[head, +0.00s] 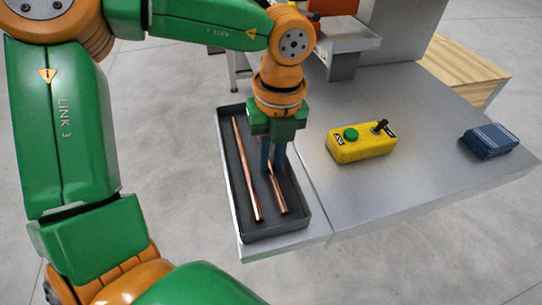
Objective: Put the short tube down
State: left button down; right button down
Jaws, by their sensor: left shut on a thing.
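My left gripper (273,158) points down into the dark tray (275,230) from above, its fingers at the short copper tube (278,197). The gripper is shut on the short tube, which is tilted slightly along the tray's length. The fingers hide part of the tube. I cannot tell whether the tube touches the tray floor. A long copper tube (245,170) lies in the tray to the left of the short one, apart from it. My right gripper is not in view.
The tray stands on the left part of a grey metal table (400,195). A yellow control box (360,143) with a green button and a black lever stands right of the tray. A wooden crate (465,68) is behind.

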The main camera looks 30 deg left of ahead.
pick_arm(q)
jog(key=shift+f, duration=0.1)
jog(key=c, duration=1.1)
grip_release()
jog(key=shift+c, duration=0.2)
